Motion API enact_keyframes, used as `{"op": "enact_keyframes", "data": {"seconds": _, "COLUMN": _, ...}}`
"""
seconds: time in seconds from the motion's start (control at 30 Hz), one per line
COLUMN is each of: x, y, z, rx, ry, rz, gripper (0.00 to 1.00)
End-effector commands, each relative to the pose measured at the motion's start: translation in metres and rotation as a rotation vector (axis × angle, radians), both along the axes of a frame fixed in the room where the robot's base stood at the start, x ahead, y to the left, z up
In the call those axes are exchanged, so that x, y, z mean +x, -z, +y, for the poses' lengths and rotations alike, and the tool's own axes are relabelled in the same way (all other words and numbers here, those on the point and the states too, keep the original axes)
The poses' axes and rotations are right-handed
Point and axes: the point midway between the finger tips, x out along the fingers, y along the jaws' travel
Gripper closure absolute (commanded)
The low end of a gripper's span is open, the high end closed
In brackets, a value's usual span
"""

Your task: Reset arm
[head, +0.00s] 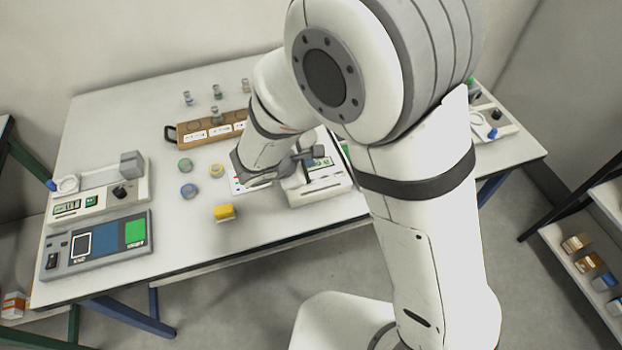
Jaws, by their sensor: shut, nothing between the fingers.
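My arm reaches over the white table (160,110) from the front right, bent at the elbow. My gripper (303,158) is shut and empty, low over the left part of a white weighing scale (322,188) in the middle of the table. The gripper and wrist cover part of that scale. I cannot tell whether the fingers touch it.
Another scale (88,203) and a grey panel device (97,244) stand at the left. A shelf (596,213) stands at right.

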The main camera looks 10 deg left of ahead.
Motion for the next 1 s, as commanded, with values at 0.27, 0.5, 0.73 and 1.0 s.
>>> {"op": "enact_keyframes", "data": {"seconds": 0.27, "x": 0.0, "y": 0.0, "z": 0.0, "rx": 0.0, "ry": 0.0, "rz": 0.0, "gripper": 1.0}}
{"op": "enact_keyframes", "data": {"seconds": 0.5, "x": 0.0, "y": 0.0, "z": 0.0, "rx": 0.0, "ry": 0.0, "rz": 0.0, "gripper": 1.0}}
{"op": "enact_keyframes", "data": {"seconds": 0.73, "x": 0.01, "y": -0.051, "z": -0.098, "rx": 0.169, "ry": 0.406, "rz": 0.012, "gripper": 1.0}}
{"op": "enact_keyframes", "data": {"seconds": 1.0, "x": -0.034, "y": -0.106, "z": -0.219, "rx": 0.5, "ry": 1.019, "rz": 0.032, "gripper": 1.0}}
